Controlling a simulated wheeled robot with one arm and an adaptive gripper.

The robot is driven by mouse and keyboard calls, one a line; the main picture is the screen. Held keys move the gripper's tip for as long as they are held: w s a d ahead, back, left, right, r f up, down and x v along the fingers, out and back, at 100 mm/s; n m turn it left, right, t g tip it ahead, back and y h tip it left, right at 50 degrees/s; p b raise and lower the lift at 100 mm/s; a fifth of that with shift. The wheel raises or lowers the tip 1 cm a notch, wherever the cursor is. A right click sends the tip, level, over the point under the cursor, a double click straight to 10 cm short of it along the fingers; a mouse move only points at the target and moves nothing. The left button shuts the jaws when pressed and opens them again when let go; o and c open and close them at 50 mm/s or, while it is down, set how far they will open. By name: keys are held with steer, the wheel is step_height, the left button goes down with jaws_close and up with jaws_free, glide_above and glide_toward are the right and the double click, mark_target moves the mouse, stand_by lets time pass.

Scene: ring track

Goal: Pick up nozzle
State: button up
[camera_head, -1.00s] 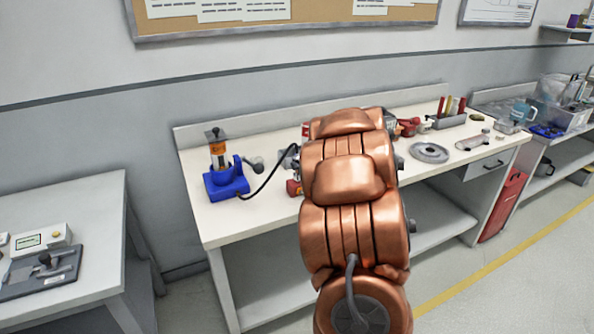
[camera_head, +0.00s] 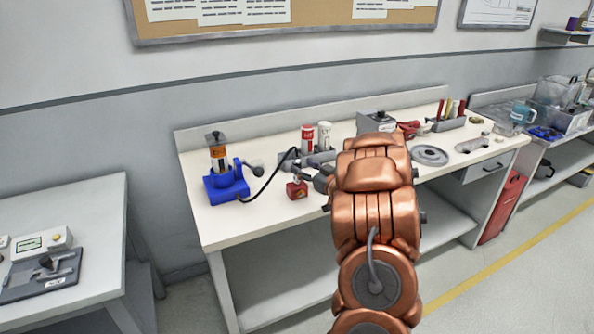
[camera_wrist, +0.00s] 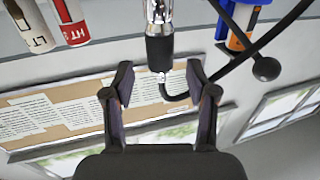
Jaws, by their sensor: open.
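The nozzle (camera_wrist: 160,52) shows in the wrist view as a chrome and black cylinder. A black hose bends away from its lower chrome end. My gripper (camera_wrist: 160,86) is open, with one finger on each side of that lower end. Gaps show between both fingers and the nozzle, so it is not gripped. In the head view my gripper (camera_head: 306,175) is low over the workbench, by the end of the hose. The nozzle is too small and crowded there to make out clearly. The hose (camera_head: 267,183) runs to a blue device (camera_head: 228,186) with an orange cylinder.
A red canister (camera_head: 307,138) and a white canister (camera_head: 325,136) stand in a grey holder behind my gripper. A small red object (camera_head: 297,190) lies close in front. A grey box (camera_head: 376,123) and a disc (camera_head: 429,155) are to the right. The bench's front left is clear.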

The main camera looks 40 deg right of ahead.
mark_target(300, 164)
steer(key=w, duration=0.3)
steer(key=shift+w+d+p, duration=0.1)
steer(key=shift+w+p, duration=0.25)
steer(key=shift+p, duration=0.05)
jaws_close()
